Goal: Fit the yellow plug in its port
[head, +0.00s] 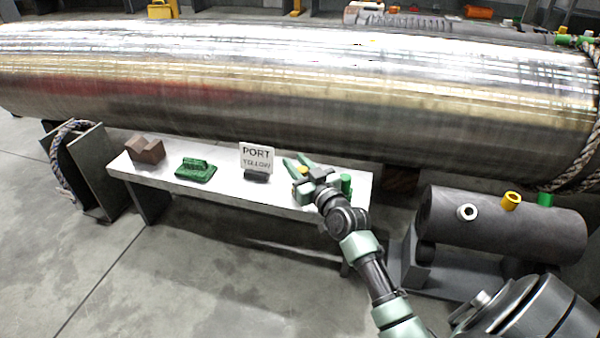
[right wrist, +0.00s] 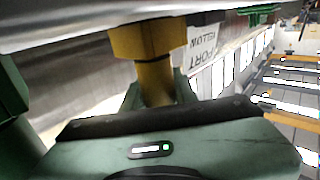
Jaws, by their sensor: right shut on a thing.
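The yellow plug (head: 303,169) is at the right part of the white bench. My right gripper (head: 297,161) is shut on it, and in the right wrist view the yellow plug (right wrist: 148,42) stands between the fingers, its hexagonal head beyond their tips. I cannot tell whether it still touches the bench. A dark barrel (head: 485,235) lies at the right, with a yellow collar (head: 511,201), a green collar (head: 546,199) and a pale ring (head: 467,212) on it. My left gripper is not in view.
The bench (head: 222,189) also holds a green plug (head: 346,183), a sign reading PORT YELLOW (head: 257,158), a green tool (head: 196,169) and a brown block (head: 145,150). A large metal cylinder (head: 280,85) runs behind. The floor at front left is clear.

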